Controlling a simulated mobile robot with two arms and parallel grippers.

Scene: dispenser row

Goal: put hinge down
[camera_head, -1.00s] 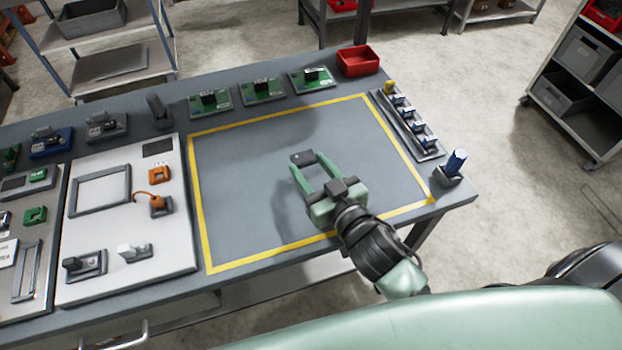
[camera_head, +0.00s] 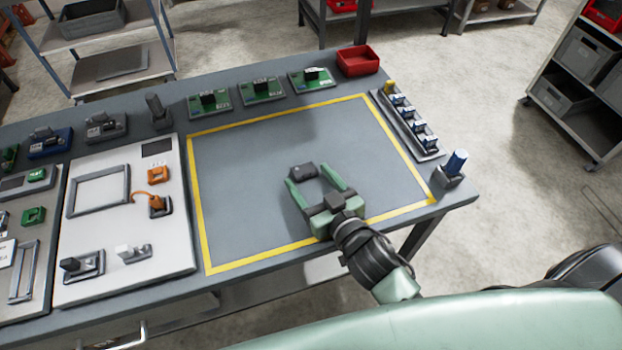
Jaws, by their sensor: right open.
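A small dark grey block (camera_head: 303,171), which I take to be the hinge, is inside the yellow-bordered work area (camera_head: 250,160) on the table. It appears to rest on the grey surface. My right gripper (camera_head: 308,176) is open, with its two green fingers spread. The block is at the fingertips, with a gap visible between it and the right-hand finger; whether it touches the left-hand finger is hard to tell. My left gripper is not in view.
A rack of blue-topped parts (camera_head: 411,127) lines the right side, with a blue-topped holder (camera_head: 453,170) at the corner. A red bin (camera_head: 357,61) and green boards (camera_head: 261,91) stand at the back. A white panel (camera_head: 125,220) lies left. The marked area is otherwise clear.

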